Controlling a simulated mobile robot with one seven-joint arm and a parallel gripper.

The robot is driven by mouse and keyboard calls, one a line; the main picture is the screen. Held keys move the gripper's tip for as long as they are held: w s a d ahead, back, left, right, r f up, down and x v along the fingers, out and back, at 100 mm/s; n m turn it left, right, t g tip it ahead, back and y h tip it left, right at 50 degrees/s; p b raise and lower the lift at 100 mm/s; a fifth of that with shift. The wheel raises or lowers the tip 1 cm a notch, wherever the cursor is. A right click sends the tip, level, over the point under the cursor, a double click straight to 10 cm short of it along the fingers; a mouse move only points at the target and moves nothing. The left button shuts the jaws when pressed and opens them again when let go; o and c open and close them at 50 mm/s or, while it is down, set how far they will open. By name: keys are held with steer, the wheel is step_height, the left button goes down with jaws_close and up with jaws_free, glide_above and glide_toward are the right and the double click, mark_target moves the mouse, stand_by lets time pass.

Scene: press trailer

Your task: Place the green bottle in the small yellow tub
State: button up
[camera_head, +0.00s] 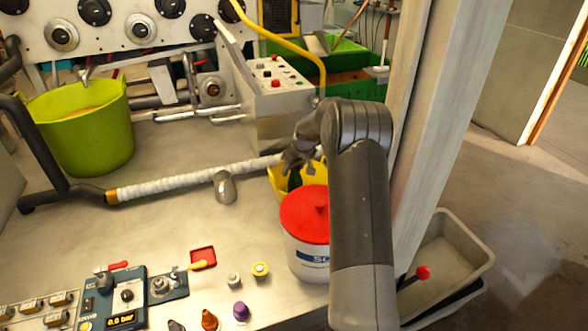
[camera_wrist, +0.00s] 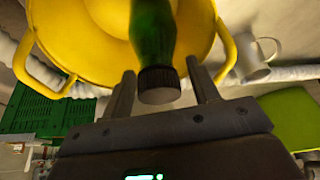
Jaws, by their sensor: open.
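The green bottle (camera_head: 294,180) shows just below my gripper (camera_head: 297,160) in the head view, at the small yellow tub (camera_head: 314,177). In the wrist view the bottle (camera_wrist: 153,30) has its dark cap towards me and its body reaches into the yellow tub (camera_wrist: 75,50). My gripper (camera_wrist: 163,84) is open, with one finger on each side of the cap and visible gaps. The bottle's base is out of view, so I cannot tell what it rests on. My arm and a white bucket hide part of the tub.
A white bucket with a red lid (camera_head: 308,215) stands in front of the tub. A metal mug (camera_head: 225,187) and a ribbed white hose (camera_head: 195,175) lie to the left. A large lime tub (camera_head: 85,130) stands farther left. A control box (camera_head: 275,85) is behind. A pillar (camera_head: 440,110) stands right.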

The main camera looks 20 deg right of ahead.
steer(key=v, duration=1.1)
steer(key=s+a+r, duration=0.8)
steer(key=s+r, duration=0.1)
steer(key=r, duration=0.1)
steer(key=s+a+r+m+h, duration=0.1)
steer(key=s+a+r, duration=0.2)
steer(key=s, duration=0.3)
steer(key=s+a+r, duration=0.2)
steer(key=s, duration=0.4)
steer(key=s+a+f+m, duration=0.1)
steer(key=s+a, duration=0.1)
steer(key=s, duration=0.9)
steer(key=s+a+t, duration=0.1)
steer(key=s+a, duration=0.2)
steer(key=s, duration=0.8)
steer(key=shift+s+f+m, duration=0.4)
